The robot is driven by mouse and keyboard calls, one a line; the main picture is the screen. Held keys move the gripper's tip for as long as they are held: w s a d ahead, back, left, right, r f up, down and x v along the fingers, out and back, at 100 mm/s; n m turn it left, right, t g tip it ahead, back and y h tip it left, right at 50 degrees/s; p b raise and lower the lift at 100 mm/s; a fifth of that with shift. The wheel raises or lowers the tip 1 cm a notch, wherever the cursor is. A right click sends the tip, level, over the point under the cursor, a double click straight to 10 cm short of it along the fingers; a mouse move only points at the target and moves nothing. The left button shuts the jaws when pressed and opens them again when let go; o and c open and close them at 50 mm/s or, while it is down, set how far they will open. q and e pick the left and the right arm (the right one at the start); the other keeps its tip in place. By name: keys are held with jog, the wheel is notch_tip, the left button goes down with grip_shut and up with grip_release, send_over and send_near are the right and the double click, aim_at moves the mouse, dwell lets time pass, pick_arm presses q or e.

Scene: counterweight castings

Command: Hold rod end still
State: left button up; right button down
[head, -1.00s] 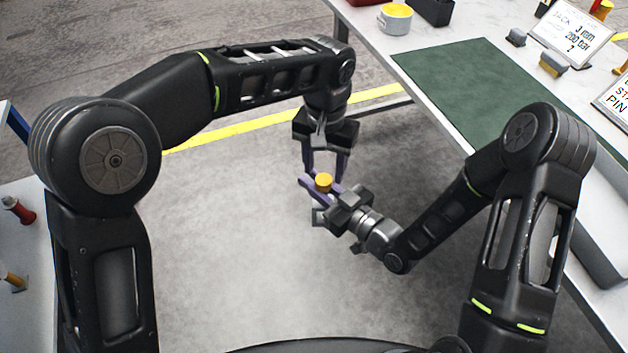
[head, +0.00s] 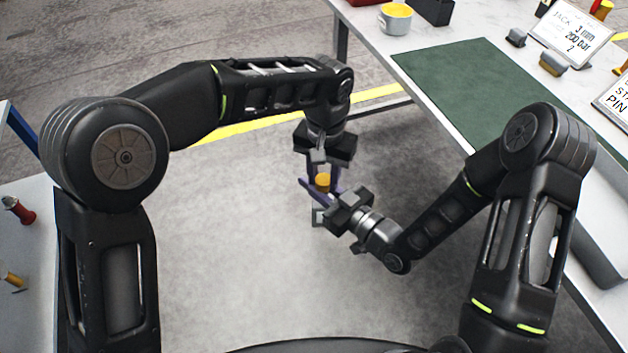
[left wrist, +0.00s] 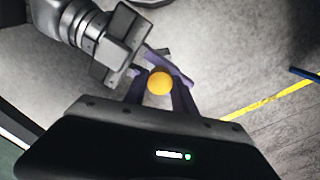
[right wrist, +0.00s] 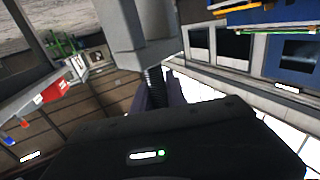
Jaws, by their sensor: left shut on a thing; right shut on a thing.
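An orange-yellow round piece (head: 323,179) sits where my two grippers meet over the floor. It also shows in the left wrist view (left wrist: 160,83), between the purple fingers. My left gripper (head: 322,172) points down from above and is shut on this orange piece. My right gripper (head: 320,190) comes in from the lower right, with its fingers crossing just below. In the right wrist view, a dark threaded rod (right wrist: 154,84) stands between the right fingers, which are shut on it. The join between rod and orange piece is hidden by fingers.
A white table with a green mat (head: 470,90) stands at the right. On it are a yellow-topped cup (head: 396,18), a dark bin (head: 432,10) and sign cards (head: 570,32). A surface at the left holds a red piece (head: 18,210). The floor below the grippers is clear.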

pick_arm(q)
grip_shut()
jog(key=o, duration=0.9)
grip_release()
jog(key=shift+r, duration=0.1)
notch_tip(320, 180, up, 7)
jog(key=shift+r, duration=0.15)
